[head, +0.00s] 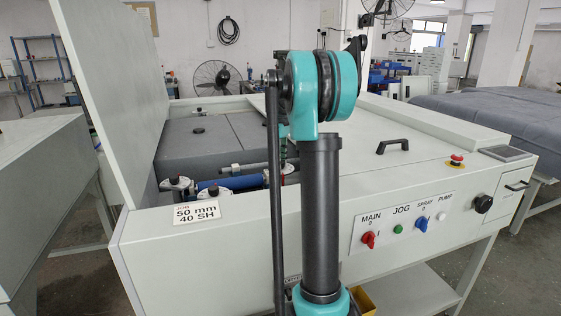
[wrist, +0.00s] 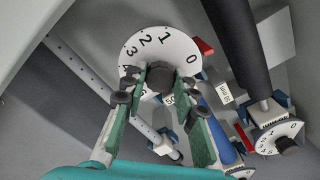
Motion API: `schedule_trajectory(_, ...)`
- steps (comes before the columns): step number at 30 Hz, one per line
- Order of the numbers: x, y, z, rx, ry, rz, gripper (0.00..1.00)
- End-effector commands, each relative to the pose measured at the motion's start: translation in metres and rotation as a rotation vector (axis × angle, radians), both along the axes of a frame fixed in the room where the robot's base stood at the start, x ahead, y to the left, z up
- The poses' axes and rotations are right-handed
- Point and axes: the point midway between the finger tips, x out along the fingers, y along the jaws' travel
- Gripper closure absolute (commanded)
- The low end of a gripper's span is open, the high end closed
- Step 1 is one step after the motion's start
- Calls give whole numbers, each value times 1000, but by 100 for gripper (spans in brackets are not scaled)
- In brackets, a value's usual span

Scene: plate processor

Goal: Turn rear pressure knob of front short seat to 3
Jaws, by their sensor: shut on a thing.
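In the wrist view, a black knob (wrist: 160,75) sits at the centre of a white dial (wrist: 143,55). The dial's numbers run from 0 at right over 1 and 2 at the top to 3 at left. My gripper (wrist: 160,88) has its green fingers closed on both sides of this knob. Any pointer mark on the knob is too small or hidden to read. A second black knob (wrist: 287,144) with its own white dial is at lower right, apart from the fingers. In the head view my arm hides the gripper and the held knob.
A dark roller (wrist: 235,45) and a blue roller (wrist: 219,135) lie close to the right of my fingers. The open machine has a raised lid (head: 115,90), grey blocks (head: 195,140) and a front panel with switches (head: 405,225). A card (head: 197,213) reads 50 mm, 40 SH.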

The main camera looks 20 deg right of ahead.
Motion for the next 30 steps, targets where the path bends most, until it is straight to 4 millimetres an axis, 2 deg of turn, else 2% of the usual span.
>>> schedule_trajectory(8,0,0,0,0,0,-168,100)
schedule_trajectory(30,0,0,0,1,-1,-867,100)
